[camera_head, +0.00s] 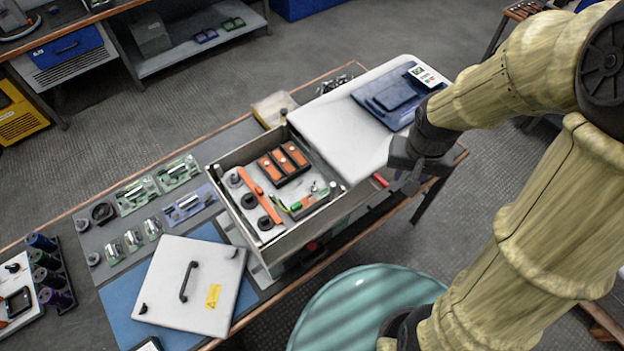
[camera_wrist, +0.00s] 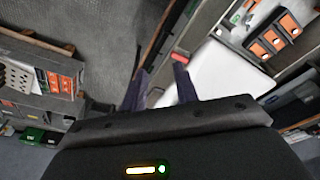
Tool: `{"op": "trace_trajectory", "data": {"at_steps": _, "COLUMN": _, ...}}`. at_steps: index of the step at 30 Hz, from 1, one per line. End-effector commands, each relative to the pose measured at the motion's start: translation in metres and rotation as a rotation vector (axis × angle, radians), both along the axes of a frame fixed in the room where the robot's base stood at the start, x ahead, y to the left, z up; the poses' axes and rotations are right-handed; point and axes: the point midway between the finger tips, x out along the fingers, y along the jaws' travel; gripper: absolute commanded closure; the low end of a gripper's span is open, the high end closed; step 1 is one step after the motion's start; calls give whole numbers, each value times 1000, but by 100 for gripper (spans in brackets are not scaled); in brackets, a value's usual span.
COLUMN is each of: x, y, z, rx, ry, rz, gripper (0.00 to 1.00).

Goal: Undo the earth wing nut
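An open metal box (camera_head: 340,222) stands on the bench in the middle of the head view. Inside it are orange-topped blocks (camera_head: 283,163), an orange bar (camera_head: 257,187), black round knobs and a small green-and-yellow part (camera_head: 307,203). The earth wing nut is too small to pick out for certain. My gripper (camera_head: 404,184) is right of the box, above the bench's right edge. In the wrist view my gripper (camera_wrist: 160,82) has its two dark fingers apart, with nothing held between them. The box's inside shows at the upper right there, away from the fingers.
A white panel (camera_head: 335,140) with a dark blue case (camera_head: 396,97) lies behind the box. A white cover with a black handle (camera_head: 193,287) lies front left. Small parts (camera_head: 137,195) fill the bench's left side. A teal round top (camera_head: 362,312) stands in front.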

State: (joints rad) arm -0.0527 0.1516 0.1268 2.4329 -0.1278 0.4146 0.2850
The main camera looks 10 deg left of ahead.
Motion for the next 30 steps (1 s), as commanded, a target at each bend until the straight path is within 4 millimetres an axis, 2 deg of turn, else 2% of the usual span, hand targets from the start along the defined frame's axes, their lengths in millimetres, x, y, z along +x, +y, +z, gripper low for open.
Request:
{"op": "trace_trajectory", "data": {"at_steps": 1, "x": 9, "y": 22, "z": 10, "rx": -3, "ry": 28, "rz": 16, "gripper": 70}}
{"op": "trace_trajectory", "data": {"at_steps": 6, "x": 27, "y": 99, "z": 13, "rx": -8, "ry": 96, "rz": 13, "gripper": 70}}
{"op": "trace_trajectory", "data": {"at_steps": 9, "x": 30, "y": 145, "z": 12, "rx": -4, "ry": 124, "rz": -3, "gripper": 70}}
{"op": "trace_trajectory", "data": {"at_steps": 12, "x": 29, "y": 182, "z": 11, "rx": 2, "ry": 141, "rz": -27, "gripper": 70}}
{"op": "trace_trajectory", "data": {"at_steps": 14, "x": 27, "y": 197, "z": 10, "rx": 6, "ry": 147, "rz": -40, "gripper": 70}}
{"op": "trace_trajectory", "data": {"at_steps": 18, "x": 26, "y": 211, "z": 7, "rx": 11, "ry": 151, "rz": -60, "gripper": 70}}
{"op": "trace_trajectory", "data": {"at_steps": 30, "x": 26, "y": 210, "z": 2, "rx": 10, "ry": 152, "rz": -64, "gripper": 70}}
